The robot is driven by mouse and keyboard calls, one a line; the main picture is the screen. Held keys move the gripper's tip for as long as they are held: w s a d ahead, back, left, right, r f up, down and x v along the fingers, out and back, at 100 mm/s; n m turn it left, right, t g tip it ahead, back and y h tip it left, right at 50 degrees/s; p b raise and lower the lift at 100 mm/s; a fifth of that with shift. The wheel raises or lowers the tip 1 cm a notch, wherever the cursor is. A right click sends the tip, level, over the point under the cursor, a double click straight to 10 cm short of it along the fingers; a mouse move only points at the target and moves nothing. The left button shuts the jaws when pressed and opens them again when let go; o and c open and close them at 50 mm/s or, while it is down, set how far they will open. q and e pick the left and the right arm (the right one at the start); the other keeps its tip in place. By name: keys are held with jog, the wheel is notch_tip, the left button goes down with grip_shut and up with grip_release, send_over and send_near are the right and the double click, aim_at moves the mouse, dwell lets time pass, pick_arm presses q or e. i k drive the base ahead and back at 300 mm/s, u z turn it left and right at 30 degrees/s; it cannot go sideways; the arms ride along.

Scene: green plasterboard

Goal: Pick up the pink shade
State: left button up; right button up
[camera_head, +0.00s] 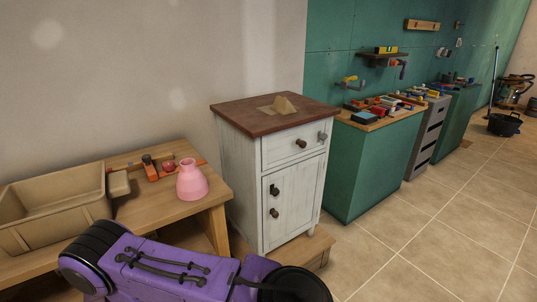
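The pink shade (191,181) stands upright on a low wooden table (150,213) at the left. It has a narrow neck at the top and a wide rounded base. It sits near the table's right end, with nothing touching its front. Neither of my grippers shows in the head view.
A tan bin (50,207) and an orange tool (155,167) share the table. A white cabinet (290,175) with a brown top stands just right. Farther back are a green workbench (370,165) with tools and open tiled floor (440,235).

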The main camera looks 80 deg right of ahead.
aim_at(192, 185)
jog(key=z, duration=2.4)
